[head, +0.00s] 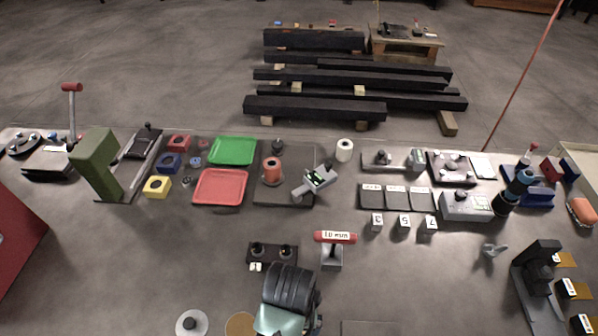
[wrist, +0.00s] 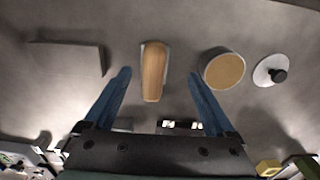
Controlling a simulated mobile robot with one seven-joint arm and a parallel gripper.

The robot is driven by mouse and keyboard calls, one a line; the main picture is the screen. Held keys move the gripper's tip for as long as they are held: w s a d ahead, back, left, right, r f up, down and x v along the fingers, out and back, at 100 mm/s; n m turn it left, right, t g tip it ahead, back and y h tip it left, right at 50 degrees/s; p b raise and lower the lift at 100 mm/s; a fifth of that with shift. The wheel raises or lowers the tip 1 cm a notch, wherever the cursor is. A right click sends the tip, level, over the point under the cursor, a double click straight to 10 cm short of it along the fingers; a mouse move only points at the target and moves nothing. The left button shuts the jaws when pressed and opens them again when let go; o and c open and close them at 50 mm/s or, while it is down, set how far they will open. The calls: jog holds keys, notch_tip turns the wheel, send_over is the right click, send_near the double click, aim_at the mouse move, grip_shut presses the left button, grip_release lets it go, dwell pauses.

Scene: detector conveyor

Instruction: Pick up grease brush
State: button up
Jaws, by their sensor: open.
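A long wooden piece with rounded ends and a pale grey edge (wrist: 154,68) lies on the grey surface in the wrist view; it looks like the grease brush, but no bristles can be made out. My gripper (wrist: 159,76) is open, with one blue finger on each side of the wooden piece in the picture. The fingers appear apart from it, and nothing is held. How high they are above it cannot be told. In the head view my arm covers this spot, and neither the wooden piece nor my fingertips show.
A tan-topped round container (wrist: 224,70) and a white disc with a black knob (wrist: 270,72) lie right of the wooden piece. A flat grey plate (wrist: 68,57) lies left. In the head view, a red-handled stand (head: 335,238) and a black two-hole block (head: 272,253) are near my arm.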

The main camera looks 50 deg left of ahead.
jog(key=f, duration=0.2)
jog(key=shift+w+f, duration=0.3)
jog(key=shift+f, duration=0.1)
jog(key=shift+w+f+p, duration=0.15)
jog(key=shift+f+p, duration=0.25)
jog(key=shift+f, duration=0.85)
jog(key=shift+w+f+p, duration=0.15)
jog(key=shift+f+p, duration=0.2)
jog(key=shift+f, duration=0.9)
grip_shut()
